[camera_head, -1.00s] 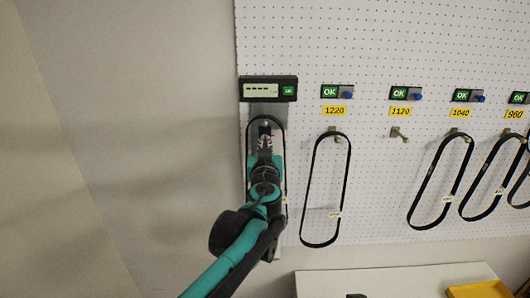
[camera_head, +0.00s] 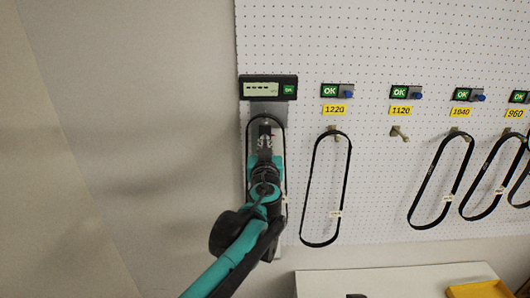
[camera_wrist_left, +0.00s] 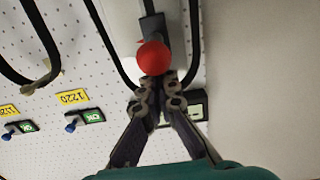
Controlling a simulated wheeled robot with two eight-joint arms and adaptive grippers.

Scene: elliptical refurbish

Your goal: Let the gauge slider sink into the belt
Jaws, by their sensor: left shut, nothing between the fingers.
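The gauge is on the left edge of the pegboard, with its display (camera_head: 268,88) at the top showing dashes. A black belt (camera_head: 248,130) hangs in a long loop around the gauge; it also shows in the left wrist view (camera_wrist_left: 192,50). The slider's red round knob (camera_wrist_left: 153,55) sits on a dark vertical bar (camera_wrist_left: 152,25) between the belt's two strands. My left gripper (camera_wrist_left: 157,84) is shut and empty, its tips right at the knob; I cannot tell whether they touch. In the head view the gripper (camera_head: 265,132) covers the slider. My right gripper is not in view.
A belt (camera_head: 313,190) hangs on the peg under the 1220 label (camera_head: 335,109). The 1120 peg (camera_head: 400,134) is empty. More belts (camera_head: 433,180) hang to the right. A white table (camera_head: 390,282) with a yellow tray (camera_head: 478,285) stands below.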

